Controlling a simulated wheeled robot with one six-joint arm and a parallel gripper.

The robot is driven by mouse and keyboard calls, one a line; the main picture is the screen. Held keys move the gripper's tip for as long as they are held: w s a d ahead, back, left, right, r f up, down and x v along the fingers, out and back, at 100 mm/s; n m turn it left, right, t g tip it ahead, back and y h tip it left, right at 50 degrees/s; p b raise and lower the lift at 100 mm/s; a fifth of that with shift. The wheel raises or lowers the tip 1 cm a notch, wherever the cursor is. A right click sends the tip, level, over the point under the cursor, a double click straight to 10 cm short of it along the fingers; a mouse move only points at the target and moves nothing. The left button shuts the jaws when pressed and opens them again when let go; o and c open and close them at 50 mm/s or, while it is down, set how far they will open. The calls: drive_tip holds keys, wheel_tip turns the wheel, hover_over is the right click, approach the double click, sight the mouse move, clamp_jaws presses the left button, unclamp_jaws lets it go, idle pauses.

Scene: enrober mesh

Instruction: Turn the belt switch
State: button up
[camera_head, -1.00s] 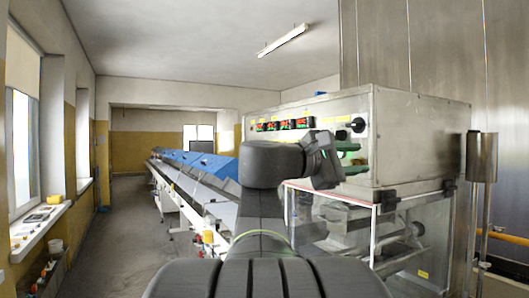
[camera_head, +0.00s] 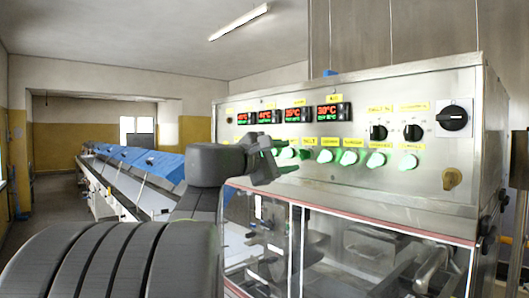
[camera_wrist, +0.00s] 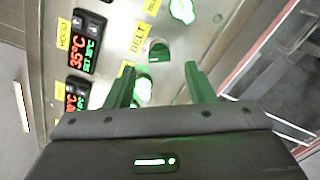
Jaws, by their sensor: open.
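A white-green lit knob (camera_wrist: 144,90) shows beside the left finger. In the head view my gripper (camera_head: 272,152) is in front of the left part of the lit row. I cannot pick out the belt switch there for certain.
The control panel (camera_head: 375,90) carries red-green temperature displays (camera_head: 292,115), several lit green knobs (camera_head: 349,158), black knobs (camera_head: 378,132) and a large black rotary switch (camera_head: 452,118). A clear-walled enclosure with a red edge (camera_head: 350,222) lies below. A long conveyor (camera_head: 125,180) stretches away at left.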

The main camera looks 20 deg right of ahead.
sight(301, 155)
drive_tip(key=p+x, duration=0.1)
drive_tip(key=x, duration=0.4)
drive_tip(key=c, duration=1)
